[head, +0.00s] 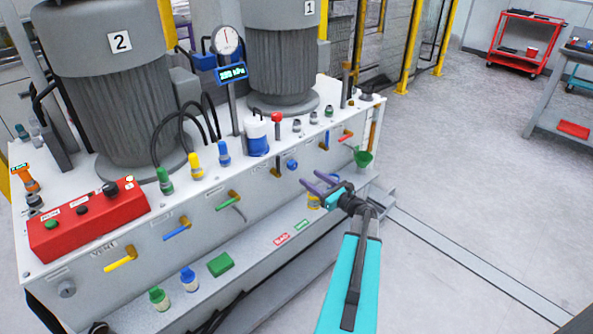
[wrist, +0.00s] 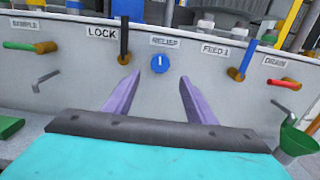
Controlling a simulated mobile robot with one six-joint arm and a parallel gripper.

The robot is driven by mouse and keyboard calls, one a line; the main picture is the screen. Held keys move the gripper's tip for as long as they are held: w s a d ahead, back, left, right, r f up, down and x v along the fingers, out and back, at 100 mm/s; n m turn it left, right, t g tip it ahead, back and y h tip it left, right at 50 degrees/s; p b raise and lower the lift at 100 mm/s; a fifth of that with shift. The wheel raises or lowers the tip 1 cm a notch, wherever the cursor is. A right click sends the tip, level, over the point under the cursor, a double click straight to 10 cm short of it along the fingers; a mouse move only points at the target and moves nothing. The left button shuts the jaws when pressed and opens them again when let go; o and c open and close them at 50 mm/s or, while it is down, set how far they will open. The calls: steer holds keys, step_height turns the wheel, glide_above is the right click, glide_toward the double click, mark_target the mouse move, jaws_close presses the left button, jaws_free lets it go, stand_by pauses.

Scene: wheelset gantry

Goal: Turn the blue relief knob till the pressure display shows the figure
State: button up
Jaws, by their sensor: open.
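The blue relief knob (head: 292,165) is on the front panel of the white hydraulic unit, below the RELIEF label. In the wrist view the knob (wrist: 159,63) shows a white mark that looks upright. My gripper (head: 313,181) is open, with its two purple fingers pointing at the panel. In the wrist view the gripper (wrist: 158,85) has its fingers spread either side of and short of the knob, with nothing between them. The pressure display (head: 232,73) is a small blue-framed screen under a round gauge (head: 226,40); its figure looks like 225 kPa, but is blurred.
A black upright lever (wrist: 123,42) stands left of the knob by the LOCK label. A blue-handled valve (wrist: 240,65) is at FEED 1 and a red-handled one (wrist: 284,84) at DRAIN. A green funnel (head: 363,158) hangs at the right.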

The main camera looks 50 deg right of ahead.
mark_target(295, 167)
steer(key=w, duration=0.6)
steer(key=w+p, duration=0.1)
steer(key=w, duration=0.2)
steer(key=shift+d, duration=0.3)
steer(key=c, duration=1)
